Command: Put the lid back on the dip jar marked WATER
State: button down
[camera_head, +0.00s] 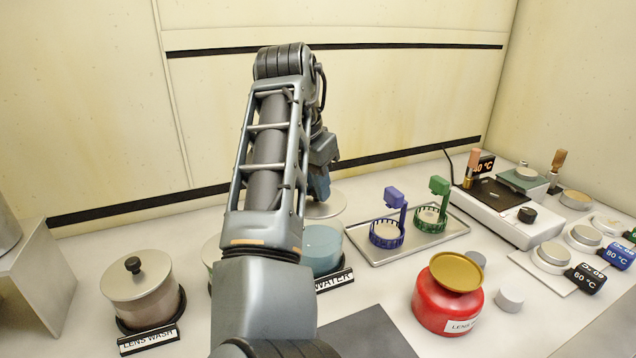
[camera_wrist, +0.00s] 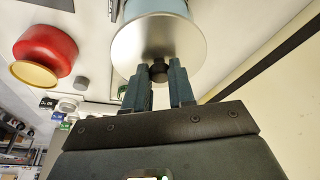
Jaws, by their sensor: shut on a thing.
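The jar marked WATER (camera_head: 321,250) holds pale blue and stands open behind my forearm, which hides its left part. Its black label (camera_head: 335,281) is partly covered. My gripper (camera_wrist: 160,70) is shut on the black knob of a round silver lid (camera_wrist: 135,42). In the head view the lid (camera_head: 328,207) shows beyond the jar, above the counter, partly hidden by my arm. In the wrist view a pale blue body, likely the WATER jar (camera_wrist: 156,6), shows past the lid's rim. The lid and jar appear apart.
A lidded LENS WASH jar (camera_head: 138,290) stands at left. Another jar is mostly hidden behind my forearm. A tray (camera_head: 452,228) with blue and green baskets lies right of the WATER jar. A red jar (camera_head: 445,305) stands in front of it. A hotplate (camera_head: 505,212) stands further right.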

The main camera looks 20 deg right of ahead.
aim_at(313, 200)
notch_tip(313, 200, down, 3)
jog(key=shift+r+b, duration=0.1)
jog(key=shift+b, duration=1.05)
jog(key=shift+f, duration=1)
jog(key=shift+p, duration=0.5)
jog(key=shift+f+p, duration=0.15)
jog(key=shift+p, duration=0.5)
dwell(1.1)
jog(key=shift+c, duration=2)
grip_release()
